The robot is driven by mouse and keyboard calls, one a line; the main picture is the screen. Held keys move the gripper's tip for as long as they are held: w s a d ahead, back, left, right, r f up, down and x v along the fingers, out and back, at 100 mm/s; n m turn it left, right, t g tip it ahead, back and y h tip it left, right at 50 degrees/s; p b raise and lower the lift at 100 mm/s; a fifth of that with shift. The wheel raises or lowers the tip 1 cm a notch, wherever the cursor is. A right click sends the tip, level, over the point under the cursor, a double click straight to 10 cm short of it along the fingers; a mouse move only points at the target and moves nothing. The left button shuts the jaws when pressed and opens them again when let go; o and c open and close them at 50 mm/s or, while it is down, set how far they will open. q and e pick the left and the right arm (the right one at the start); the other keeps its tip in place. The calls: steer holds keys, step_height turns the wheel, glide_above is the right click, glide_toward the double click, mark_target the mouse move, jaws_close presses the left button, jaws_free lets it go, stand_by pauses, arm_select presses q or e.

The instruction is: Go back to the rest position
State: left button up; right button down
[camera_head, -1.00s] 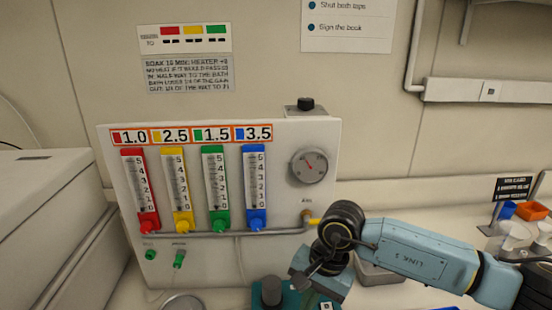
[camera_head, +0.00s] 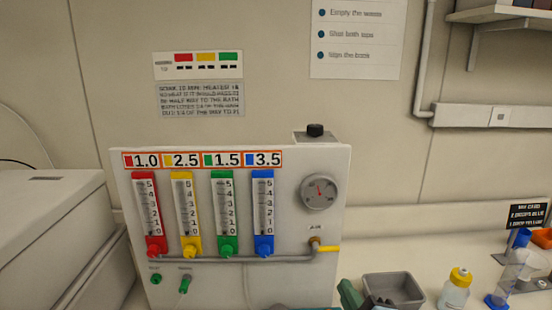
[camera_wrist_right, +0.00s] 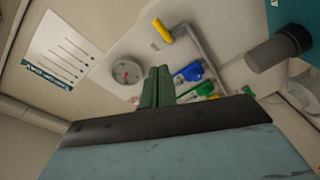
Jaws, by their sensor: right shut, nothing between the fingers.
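My right gripper (camera_wrist_right: 157,88) shows in the right wrist view as two green fingers pressed together, shut and empty. In the head view only a green part of it (camera_head: 350,294) shows at the bottom edge, beside the grey tray. The gas panel (camera_head: 325,240) stands behind it, with red, yellow, green and blue flow tubes, a round gauge (camera_head: 319,192) and a yellow-handled air valve (camera_head: 327,248). In the right wrist view the fingers point towards this panel; I cannot tell the gap. My left gripper is not in view.
A grey tray (camera_head: 392,290) with dark pieces stands right of the panel. A yellow-capped bottle (camera_head: 455,290) and a blue-based clear vessel (camera_head: 507,280) stand farther right. A large pale box (camera_head: 55,230) fills the left. A dark cylinder (camera_wrist_right: 280,50) shows in the wrist view.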

steer(key=s+d+f+m+g+h, duration=0.2)
steer(key=s+d+f+m+g, duration=0.2)
steer(key=s+f, duration=0.15)
steer(key=s+d+f+m+g+h, duration=0.1)
steer(key=s+d+f+m+g, duration=0.25)
steer(key=f, duration=0.35)
steer(key=s+d+f+m+g, duration=0.1)
steer(key=s+f+m+g, duration=0.25)
steer(key=s, duration=0.35)
steer(key=s+d+f+m+g, duration=0.1)
steer(key=s+f+m+g, duration=0.2)
steer(key=s, duration=0.4)
step_height(320, 180, down, 30)
steer(key=s+n+g+b, duration=0.1)
steer(key=s+n+b, duration=0.1)
steer(key=b, duration=0.4)
steer(key=s+d+f+b, duration=0.1)
steer(key=s+f+b, duration=0.1)
steer(key=s+f, duration=0.6)
steer(key=s+d+f+g+b, duration=0.1)
steer(key=s+f+b, duration=0.1)
steer(key=s+f, duration=0.6)
step_height(320, 180, down, 4)
steer(key=shift+d+r+y, duration=0.1)
steer(key=shift+d+y, duration=0.2)
steer(key=shift+s, duration=0.15)
